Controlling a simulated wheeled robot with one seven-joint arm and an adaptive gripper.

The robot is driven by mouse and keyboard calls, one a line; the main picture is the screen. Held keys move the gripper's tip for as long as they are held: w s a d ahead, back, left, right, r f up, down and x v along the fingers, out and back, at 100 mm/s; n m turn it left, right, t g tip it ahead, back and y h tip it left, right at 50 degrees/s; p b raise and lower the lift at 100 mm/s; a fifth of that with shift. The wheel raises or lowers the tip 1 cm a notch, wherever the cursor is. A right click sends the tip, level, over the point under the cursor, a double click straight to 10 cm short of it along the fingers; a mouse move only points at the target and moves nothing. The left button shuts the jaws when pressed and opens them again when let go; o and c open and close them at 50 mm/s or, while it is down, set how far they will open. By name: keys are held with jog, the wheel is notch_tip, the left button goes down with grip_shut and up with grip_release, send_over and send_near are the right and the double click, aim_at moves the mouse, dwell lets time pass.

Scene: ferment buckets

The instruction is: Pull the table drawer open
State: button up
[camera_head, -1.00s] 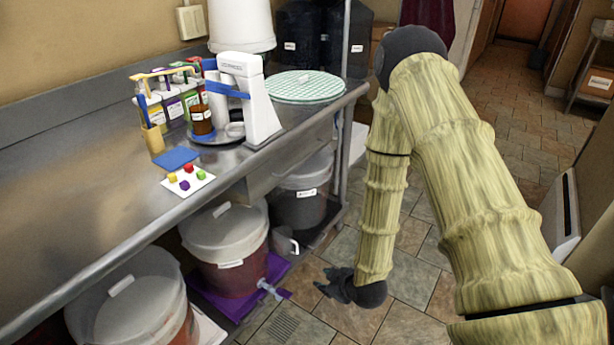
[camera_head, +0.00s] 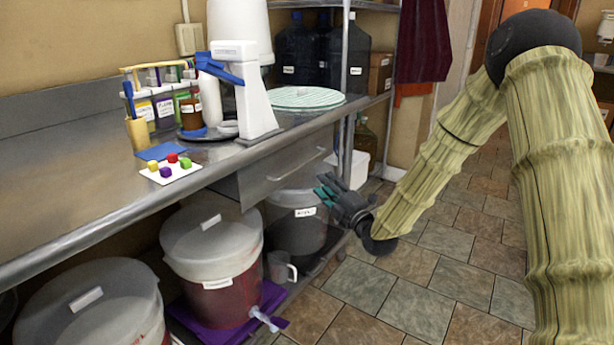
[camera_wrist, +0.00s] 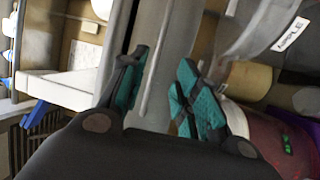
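The table drawer (camera_head: 275,172) is a grey metal box under the far end of the steel table, with a thin bar handle (camera_head: 297,166) on its front. I see no clear gap showing it pulled out. My gripper (camera_head: 325,188) is in front of the drawer, a little right of and below the handle, and looks apart from it. In the wrist view my gripper (camera_wrist: 162,68) is open, with teal pads on both fingers. A slim bar that looks like the handle (camera_wrist: 155,72) shows beyond the gap between the fingers. Nothing is held.
The steel table (camera_head: 80,215) carries a white stand (camera_head: 250,95), bottles and coloured cubes. Lidded buckets (camera_head: 212,255) stand on the shelf below, one with a spigot (camera_head: 262,318) jutting out. The tiled floor (camera_head: 390,300) in front is clear.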

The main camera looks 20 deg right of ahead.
jog(key=b+x, duration=0.2)
jog(key=x, duration=0.8)
jog(key=shift+w, duration=0.35)
jog(key=shift+a+r, duration=0.1)
jog(key=shift+r, duration=0.05)
grip_shut()
